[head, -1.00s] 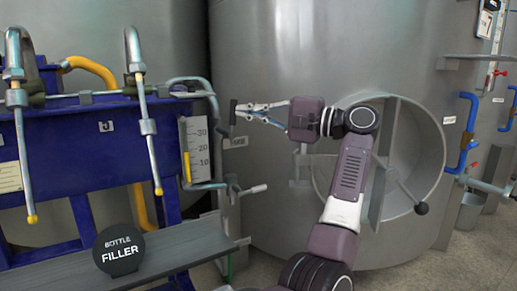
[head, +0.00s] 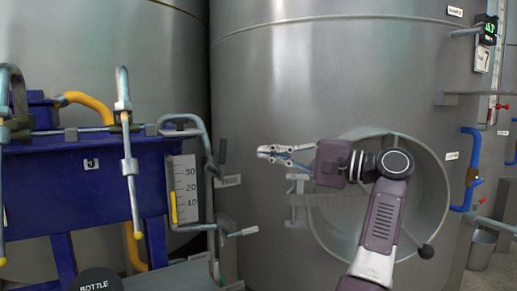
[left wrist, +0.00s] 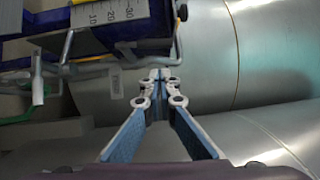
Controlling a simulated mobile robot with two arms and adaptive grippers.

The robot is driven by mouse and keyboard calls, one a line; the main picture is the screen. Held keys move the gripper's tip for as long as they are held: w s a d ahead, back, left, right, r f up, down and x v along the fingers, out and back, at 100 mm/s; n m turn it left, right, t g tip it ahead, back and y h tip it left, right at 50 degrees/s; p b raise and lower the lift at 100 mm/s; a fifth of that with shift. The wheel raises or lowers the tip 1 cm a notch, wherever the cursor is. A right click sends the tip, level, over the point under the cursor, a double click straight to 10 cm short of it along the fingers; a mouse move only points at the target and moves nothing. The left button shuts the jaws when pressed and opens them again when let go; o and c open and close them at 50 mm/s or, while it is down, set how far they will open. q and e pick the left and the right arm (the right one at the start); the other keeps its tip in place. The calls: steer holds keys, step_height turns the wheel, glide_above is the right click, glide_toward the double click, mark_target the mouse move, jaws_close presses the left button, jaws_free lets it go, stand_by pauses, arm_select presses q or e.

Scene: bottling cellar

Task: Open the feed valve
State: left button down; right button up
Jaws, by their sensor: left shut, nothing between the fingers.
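A dark upright lever (head: 222,151) stands by the pipe at the filler's right end, in front of the big tank. A small label (head: 228,181) sits just below it; I cannot read it, so I cannot confirm this is the feed valve. The lever also seems to show at the top of the left wrist view (left wrist: 182,12). My left gripper (head: 262,152) is shut and empty, pointing left, a short gap to the right of the lever. Its closed fingertips show in the left wrist view (left wrist: 158,75). My right gripper is not in view.
The blue bottle filler (head: 100,180) with steel spouts and a level scale (head: 185,193) fills the left. A silver lever (head: 243,232) juts out below the label. The steel tank (head: 300,80) with its round manway (head: 430,190) stands close behind my arm.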

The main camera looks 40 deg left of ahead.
arm_select(q)
steer(key=shift+p+v, duration=0.7)
steer(key=shift+v, duration=2.2)
steer(key=shift+w+a+f, duration=0.1)
